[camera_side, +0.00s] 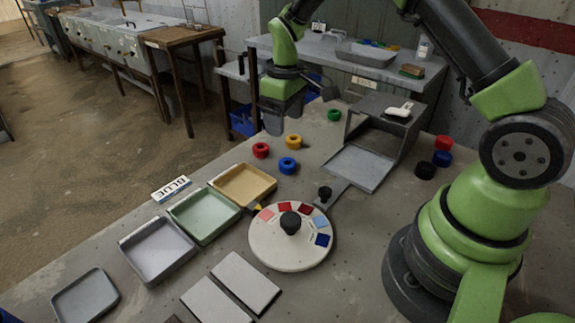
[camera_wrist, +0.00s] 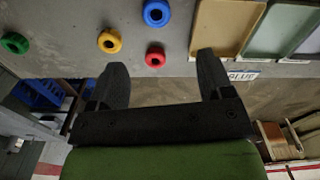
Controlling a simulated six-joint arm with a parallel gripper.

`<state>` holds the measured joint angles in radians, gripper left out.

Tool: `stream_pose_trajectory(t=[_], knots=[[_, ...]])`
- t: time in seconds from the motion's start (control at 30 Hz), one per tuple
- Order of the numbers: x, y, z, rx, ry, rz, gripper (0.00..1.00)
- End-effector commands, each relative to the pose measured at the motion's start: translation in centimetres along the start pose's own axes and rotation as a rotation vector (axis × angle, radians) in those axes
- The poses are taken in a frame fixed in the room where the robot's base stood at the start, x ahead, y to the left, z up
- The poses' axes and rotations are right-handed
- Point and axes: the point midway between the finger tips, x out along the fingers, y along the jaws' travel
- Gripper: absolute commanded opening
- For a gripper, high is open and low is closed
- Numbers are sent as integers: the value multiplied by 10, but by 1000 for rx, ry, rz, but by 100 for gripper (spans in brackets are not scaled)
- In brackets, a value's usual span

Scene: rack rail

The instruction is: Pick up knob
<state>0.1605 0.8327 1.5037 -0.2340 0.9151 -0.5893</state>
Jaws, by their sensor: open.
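A black knob (camera_side: 290,222) stands upright at the middle of a round white dial (camera_side: 262,250) with coloured squares, in the side view. A second, smaller black knob (camera_side: 325,192) stands on the grey handle plate just behind the dial. I cannot tell which one the task names. My gripper (camera_side: 273,122) is raised well behind both, above the far part of the table near the coloured rings. In the wrist view my gripper (camera_wrist: 162,70) has its two dark fingers wide apart with nothing between them. No knob shows in the wrist view.
Red (camera_side: 261,150), yellow (camera_side: 293,142), blue (camera_side: 288,165) and green (camera_side: 334,115) rings lie beyond the dial. A tan tray (camera_side: 270,183), green tray (camera_side: 176,212) and grey tray (camera_side: 133,263) line the left. A grey chute (camera_side: 382,183) and black ring (camera_side: 425,170) are right.

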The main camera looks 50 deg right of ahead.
Motion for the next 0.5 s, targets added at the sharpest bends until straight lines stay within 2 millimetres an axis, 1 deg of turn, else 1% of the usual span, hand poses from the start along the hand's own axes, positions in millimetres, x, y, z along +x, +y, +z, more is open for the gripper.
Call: stream_pose_trajectory(t=[0.03,0.17,0.3,0.4,0.5], knots=[[8,2,0,-9,-13,-2,74],[25,3,0,-21,-25,-3,74],[46,3,1,-21,-25,-3,74],[57,3,1,-20,-23,-3,74],[64,3,2,-19,-23,-3,74]])
